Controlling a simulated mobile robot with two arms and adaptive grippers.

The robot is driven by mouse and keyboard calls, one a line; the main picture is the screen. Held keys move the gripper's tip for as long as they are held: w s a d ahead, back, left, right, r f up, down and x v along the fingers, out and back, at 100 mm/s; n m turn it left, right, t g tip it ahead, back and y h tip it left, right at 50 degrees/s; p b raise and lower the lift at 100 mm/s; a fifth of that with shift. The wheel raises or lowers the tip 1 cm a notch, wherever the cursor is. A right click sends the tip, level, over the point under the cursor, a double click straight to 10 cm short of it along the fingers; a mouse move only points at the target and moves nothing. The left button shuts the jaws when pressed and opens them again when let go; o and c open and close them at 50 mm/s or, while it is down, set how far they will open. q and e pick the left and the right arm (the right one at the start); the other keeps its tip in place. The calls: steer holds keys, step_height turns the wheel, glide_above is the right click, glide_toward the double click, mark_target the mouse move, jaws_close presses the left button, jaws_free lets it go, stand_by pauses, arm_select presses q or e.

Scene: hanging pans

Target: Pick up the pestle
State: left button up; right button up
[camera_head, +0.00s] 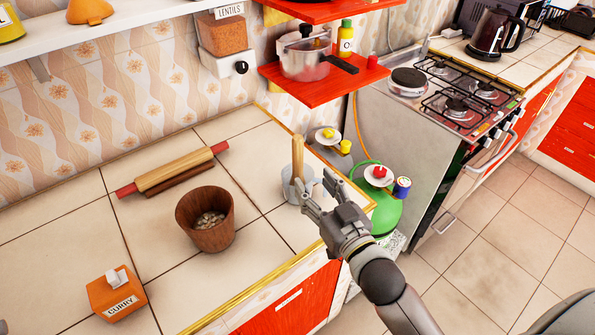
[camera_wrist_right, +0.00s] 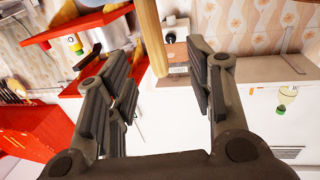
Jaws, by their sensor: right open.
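The pestle (camera_head: 297,157) is a light wooden stick standing nearly upright in a grey mortar (camera_head: 293,188) near the right end of the tiled counter. My right gripper (camera_head: 316,187) is open just right of the mortar, its fingers pointing toward it. In the right wrist view, the pestle (camera_wrist_right: 152,35) comes down from the top between the two open fingers of my right gripper (camera_wrist_right: 160,62). No finger is clearly seen pressing on it. My left gripper is not in view.
A brown wooden pot (camera_head: 206,222), a rolling pin (camera_head: 173,172) and an orange curry box (camera_head: 116,294) stand on the counter. A red shelf (camera_head: 322,84) with a pressure cooker (camera_head: 305,58) hangs above. The gas stove (camera_head: 455,97) is beyond the counter's right edge.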

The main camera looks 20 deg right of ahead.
mark_target(300, 158)
steer(key=w, duration=0.3)
steer(key=w+p, duration=0.1)
steer(key=w, duration=0.1)
steer(key=shift+w+a, duration=0.2)
steer(key=shift+a, duration=0.2)
steer(key=shift+w+r+p, duration=0.2)
steer(key=shift+w+p, duration=0.1)
steer(key=shift+w, duration=0.1)
steer(key=w+p, duration=0.1)
steer(key=w, duration=0.2)
steer(key=shift+w+d, duration=0.1)
steer(key=shift+w, duration=0.05)
steer(key=shift+w+f, duration=0.1)
steer(key=shift+w, duration=0.5)
steer(key=shift+s, duration=0.1)
steer(key=shift+c, duration=0.2)
